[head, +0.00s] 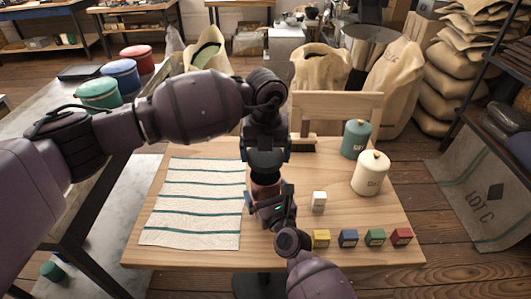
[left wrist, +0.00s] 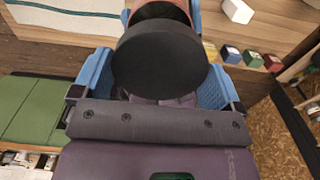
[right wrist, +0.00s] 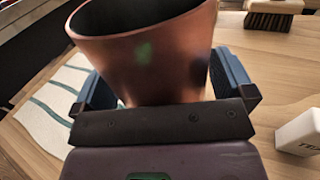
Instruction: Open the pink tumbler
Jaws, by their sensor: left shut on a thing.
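The pink tumbler (head: 266,178) is a coppery cup above the middle of the wooden table, between my two grippers. In the right wrist view the tumbler (right wrist: 150,65) stands between the blue fingers of my right gripper (right wrist: 165,85), which is shut on its body; its top looks dark and open. My left gripper (head: 266,160) is above it. In the left wrist view its blue fingers lie on both sides of a round black lid (left wrist: 160,57), and reddish tumbler wall shows beyond the lid.
A striped cloth (head: 195,205) lies at left on the table (head: 165,257). A white block (head: 319,200), several small coloured boxes (head: 348,238), a teal canister (head: 355,139) and a cream canister (head: 370,173) stand at right. A brush (right wrist: 273,10) lies behind.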

